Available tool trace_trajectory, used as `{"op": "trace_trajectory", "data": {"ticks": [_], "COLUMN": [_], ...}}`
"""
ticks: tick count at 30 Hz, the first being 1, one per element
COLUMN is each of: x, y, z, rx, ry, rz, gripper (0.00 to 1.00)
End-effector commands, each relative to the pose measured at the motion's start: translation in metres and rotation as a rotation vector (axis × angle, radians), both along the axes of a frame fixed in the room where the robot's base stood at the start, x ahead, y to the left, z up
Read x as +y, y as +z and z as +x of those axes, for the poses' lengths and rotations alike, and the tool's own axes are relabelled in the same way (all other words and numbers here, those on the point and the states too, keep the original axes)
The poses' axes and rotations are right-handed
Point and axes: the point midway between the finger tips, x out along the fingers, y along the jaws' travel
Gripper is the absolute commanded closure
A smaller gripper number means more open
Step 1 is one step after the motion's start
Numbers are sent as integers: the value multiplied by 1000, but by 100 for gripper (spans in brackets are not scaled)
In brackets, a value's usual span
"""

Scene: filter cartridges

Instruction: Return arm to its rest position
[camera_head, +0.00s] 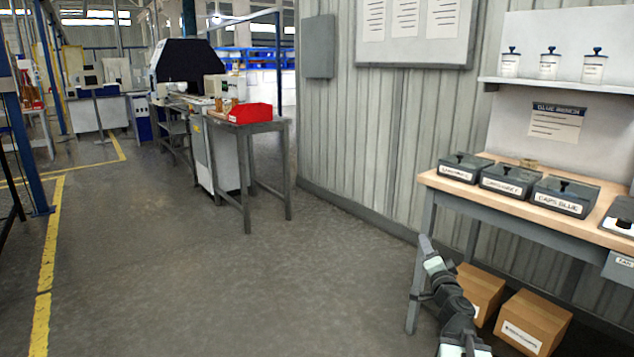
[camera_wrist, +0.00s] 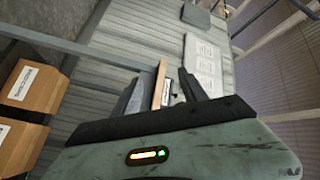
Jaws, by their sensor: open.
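My gripper (camera_wrist: 160,84) is open in the wrist view, with its two dark fingers apart and nothing held between them. Beyond the fingers are the bench edge and a small white label. In the head view my arm reaches up from the lower right, and my gripper (camera_head: 425,243) is at its far end, in front of the workbench (camera_head: 452,184) and below the level of its top. I cannot make out the fingers clearly in the head view.
Lidded bins (camera_head: 507,180) stand on the bench, with jars (camera_head: 549,64) on the shelf above. Cardboard boxes (camera_head: 534,322) sit under the bench, close to my arm; boxes (camera_wrist: 25,90) also show in the wrist view. The floor (camera_head: 200,290) at left is clear.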

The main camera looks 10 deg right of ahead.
Motion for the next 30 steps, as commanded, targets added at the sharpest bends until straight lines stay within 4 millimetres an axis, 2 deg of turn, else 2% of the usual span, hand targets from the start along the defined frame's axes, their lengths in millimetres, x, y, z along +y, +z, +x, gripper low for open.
{"op": "trace_trajectory", "data": {"ticks": [1,2,3,5,6,8,9,11,12,14,15,17,19,21,24,27,28,29,30], "x": [44,69,103,155,190,241,274,322,350,384,399,407,397,371,334,300,293,295,297], "y": [-3,-5,-10,-19,-27,-42,-54,-77,-95,-125,-148,-179,-209,-230,-248,-255,-256,-254,-228], "z": [15,22,30,38,40,40,37,27,17,-3,-19,-44,-71,-94,-125,-157,-169,-175,-173], "rx": [19,33,54,88,115,164,202,275,334,447,539,693,876,1053,1288,1515,1585,1618,1606], "ry": [85,138,211,321,397,515,595,718,799,915,982,1056,1094,1087,1043,965,935,911,918], "rz": [-47,-80,-122,-188,-234,-303,-350,-423,-475,-556,-608,-679,-735,-765,-777,-747,-712,-651,-662], "gripper": [49,49,49,49,49,49,49,49,49,49,49,49,49,49,49,49,49,49,49]}}
